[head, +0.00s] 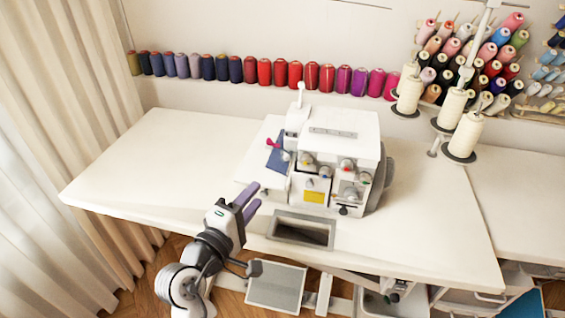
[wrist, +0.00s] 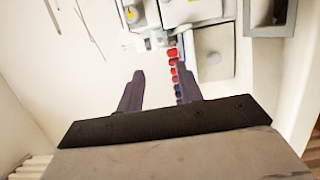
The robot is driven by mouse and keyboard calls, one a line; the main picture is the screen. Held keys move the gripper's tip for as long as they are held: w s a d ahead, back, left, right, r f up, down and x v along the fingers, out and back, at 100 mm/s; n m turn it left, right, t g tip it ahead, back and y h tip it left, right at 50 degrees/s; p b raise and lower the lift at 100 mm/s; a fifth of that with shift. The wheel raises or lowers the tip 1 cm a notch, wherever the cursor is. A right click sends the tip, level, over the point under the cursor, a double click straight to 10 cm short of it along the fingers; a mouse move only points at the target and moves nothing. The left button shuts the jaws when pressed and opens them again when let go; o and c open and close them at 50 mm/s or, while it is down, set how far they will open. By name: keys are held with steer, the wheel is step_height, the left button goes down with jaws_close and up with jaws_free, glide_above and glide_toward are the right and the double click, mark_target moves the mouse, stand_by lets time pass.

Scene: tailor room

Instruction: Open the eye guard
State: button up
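The white sewing machine (head: 340,140) stands on the white table, with coloured dials and a yellow patch on its front. I cannot make out the eye guard clearly; the needle area is at the machine's left side, near a dark blue piece (head: 279,160) and a small pink-red part (head: 270,143). My gripper (head: 254,195) is at the table's front edge, left of and in front of the machine. Its two purple-grey fingers are apart with nothing between them.
The table (head: 140,165) is clear on the left. A dark rectangular recess (head: 302,232) lies at its front edge. A row of coloured spools (head: 265,72) lines the back. Cream thread cones (head: 409,95) stand right of the machine. Curtains (head: 60,130) hang on the left.

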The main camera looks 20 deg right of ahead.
mark_target(286, 158)
steer(key=b+x, duration=0.2)
steer(key=x, duration=1.1)
steer(key=shift+w+d, duration=0.1)
steer(key=shift+d, duration=0.1)
